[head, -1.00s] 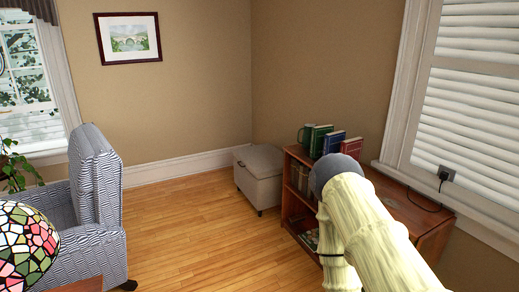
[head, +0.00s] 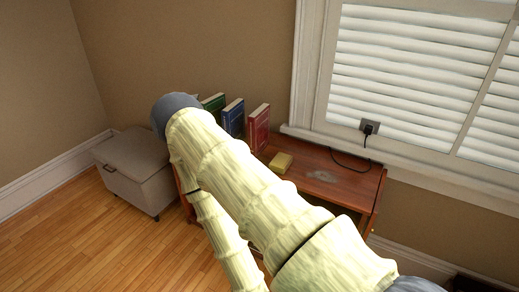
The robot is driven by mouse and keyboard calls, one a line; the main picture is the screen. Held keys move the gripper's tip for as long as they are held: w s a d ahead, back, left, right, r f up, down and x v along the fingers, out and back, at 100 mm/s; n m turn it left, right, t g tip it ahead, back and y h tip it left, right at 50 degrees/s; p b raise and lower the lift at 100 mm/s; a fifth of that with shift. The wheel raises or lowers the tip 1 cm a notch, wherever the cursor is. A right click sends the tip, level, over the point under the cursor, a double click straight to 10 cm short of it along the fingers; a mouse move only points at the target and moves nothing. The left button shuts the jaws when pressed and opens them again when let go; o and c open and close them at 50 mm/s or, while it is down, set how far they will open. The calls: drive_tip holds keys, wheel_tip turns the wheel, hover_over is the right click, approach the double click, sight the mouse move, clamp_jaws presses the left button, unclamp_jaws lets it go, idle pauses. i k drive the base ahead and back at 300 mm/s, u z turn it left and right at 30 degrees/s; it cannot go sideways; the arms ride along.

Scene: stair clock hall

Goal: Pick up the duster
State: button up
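A small yellow block-like thing (head: 281,163), which looks like the duster, lies on the reddish-brown wooden cabinet top (head: 330,182) below the window. It is close behind my pale-sleeved arm in the picture, and its near edge is close to the arm's outline. My arm crosses the middle of the head view and hides the left and front of the cabinet. My gripper does not show, so I cannot see whether it holds anything.
Green, blue and red books (head: 258,127) stand upright left of the yellow thing. A grey storage ottoman (head: 135,172) stands at left. Bare wooden floor (head: 75,240) is clear at lower left.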

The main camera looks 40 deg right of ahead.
sight(281, 163)
drive_tip(key=i, duration=1.2)
drive_tip(key=z, duration=2.95)
drive_tip(key=k, duration=0.65)
drive_tip(key=u, duration=0.15)
